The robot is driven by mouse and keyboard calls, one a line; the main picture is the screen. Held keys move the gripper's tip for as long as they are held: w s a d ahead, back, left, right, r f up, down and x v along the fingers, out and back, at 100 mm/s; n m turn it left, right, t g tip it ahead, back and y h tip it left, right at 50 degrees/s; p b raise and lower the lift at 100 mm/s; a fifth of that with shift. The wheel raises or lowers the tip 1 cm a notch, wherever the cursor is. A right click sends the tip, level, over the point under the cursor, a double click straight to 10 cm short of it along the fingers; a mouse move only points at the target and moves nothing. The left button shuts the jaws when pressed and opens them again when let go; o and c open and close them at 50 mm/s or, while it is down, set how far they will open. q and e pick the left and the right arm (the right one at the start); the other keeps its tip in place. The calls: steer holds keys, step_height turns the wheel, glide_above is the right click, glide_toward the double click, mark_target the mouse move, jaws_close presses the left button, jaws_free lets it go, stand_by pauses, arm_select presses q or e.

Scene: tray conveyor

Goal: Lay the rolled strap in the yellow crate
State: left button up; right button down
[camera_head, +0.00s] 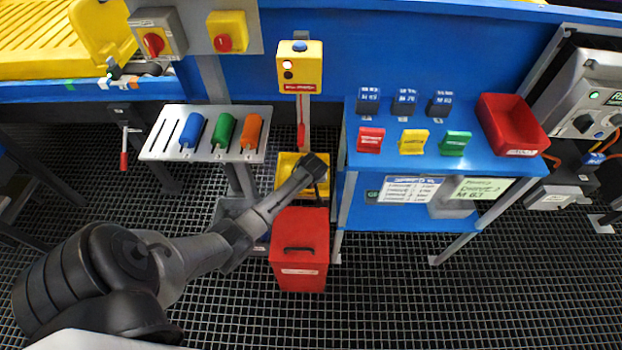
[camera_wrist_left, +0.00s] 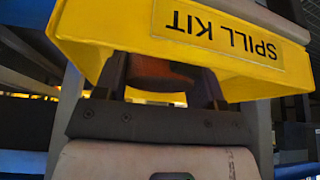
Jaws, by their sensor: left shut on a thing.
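The yellow crate (camera_head: 284,187) stands beyond the red bin, below the yellow control box. In the left wrist view its wall (camera_wrist_left: 135,25) fills the upper part, with an upside-down "SPILL KIT" label. My left gripper (camera_head: 316,165) is at the crate, its dark end covering part of the opening. In the left wrist view the left gripper (camera_wrist_left: 160,85) is shut on an orange-brown thing, which looks like the rolled strap (camera_wrist_left: 158,76). The strap is shadowed and partly hidden by the fingers and crate wall. I cannot tell whether it touches the crate. My right gripper is not in view.
A red lidded bin (camera_head: 300,250) stands just in front of the crate. A blue table (camera_head: 420,175) with coloured holders and a red tray (camera_head: 510,125) is to the right. A rack with three coloured handles (camera_head: 205,145) is to the left.

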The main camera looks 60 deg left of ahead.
arm_select(q)
steer(key=shift+f, duration=0.2)
steer(key=o, duration=0.9)
steer(key=shift+r, duration=0.2)
steer(key=p+v, duration=0.6)
steer(key=v, duration=0.5)
steer(key=s+d+r+m+h, duration=0.1)
steer(key=s+d+m, duration=0.3)
steer(key=s+d, duration=0.4)
steer(key=s+d+r+m+t+h, duration=0.1)
steer(key=s+d+r+m+h, duration=0.1)
steer(key=s+d+m, duration=0.3)
steer(key=s+d+r+m+h, duration=0.1)
steer(key=s+d+r+m, duration=0.2)
steer(key=s+d, duration=0.9)
steer(key=shift+d+r+m, duration=0.2)
steer(key=shift+d+m, duration=0.4)
steer(key=shift+d, duration=0.05)
steer(key=shift+d+r+m, duration=0.2)
steer(key=shift+d+m, duration=0.4)
steer(key=shift+d, duration=0.05)
steer(key=shift+w, duration=0.1)
